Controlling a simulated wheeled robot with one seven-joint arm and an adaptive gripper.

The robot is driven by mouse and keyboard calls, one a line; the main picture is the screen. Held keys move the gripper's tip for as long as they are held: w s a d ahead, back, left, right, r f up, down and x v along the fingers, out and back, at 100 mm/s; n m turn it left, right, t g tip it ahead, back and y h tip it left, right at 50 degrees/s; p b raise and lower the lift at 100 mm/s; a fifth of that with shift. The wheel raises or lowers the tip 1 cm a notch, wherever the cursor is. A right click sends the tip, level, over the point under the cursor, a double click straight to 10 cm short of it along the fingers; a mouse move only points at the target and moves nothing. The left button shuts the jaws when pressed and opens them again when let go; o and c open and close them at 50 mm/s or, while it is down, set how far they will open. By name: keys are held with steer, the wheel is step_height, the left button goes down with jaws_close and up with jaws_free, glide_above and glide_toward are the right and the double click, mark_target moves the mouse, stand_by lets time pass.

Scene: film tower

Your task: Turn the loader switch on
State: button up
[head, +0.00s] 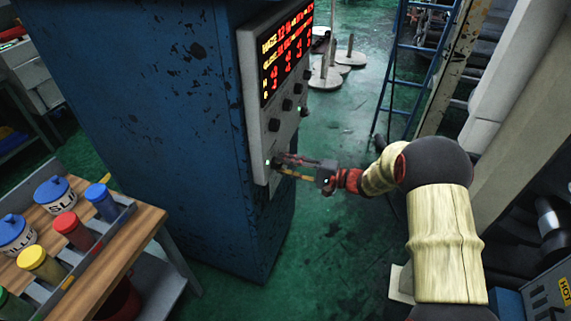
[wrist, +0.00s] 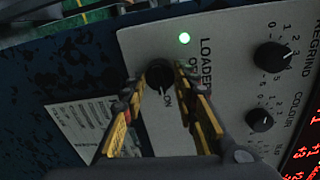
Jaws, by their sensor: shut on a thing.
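The loader switch (wrist: 159,73) is a round black knob on a grey panel, under the printed word LOADER in the wrist view. A pale mark shows on the knob's edge beside the word ON. The other position label is partly hidden by a finger. A green lamp (wrist: 184,38) beside the switch is lit; it also glows in the head view (head: 268,162). My gripper (wrist: 160,83) has one finger on each side of the knob and is shut on it. In the head view my gripper (head: 283,163) reaches the panel's lower end and hides the switch.
The grey panel (head: 258,136) sits on a blue cabinet (head: 170,100), with a lit display (head: 288,50) and more knobs above, including the regrind knob (wrist: 271,57). A wooden bench (head: 118,262) with coloured jars stands at left.

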steer(key=shift+m, duration=0.4)
steer(key=o, duration=1.2)
steer(key=shift+c, duration=0.2)
steer(key=v, duration=1.2)
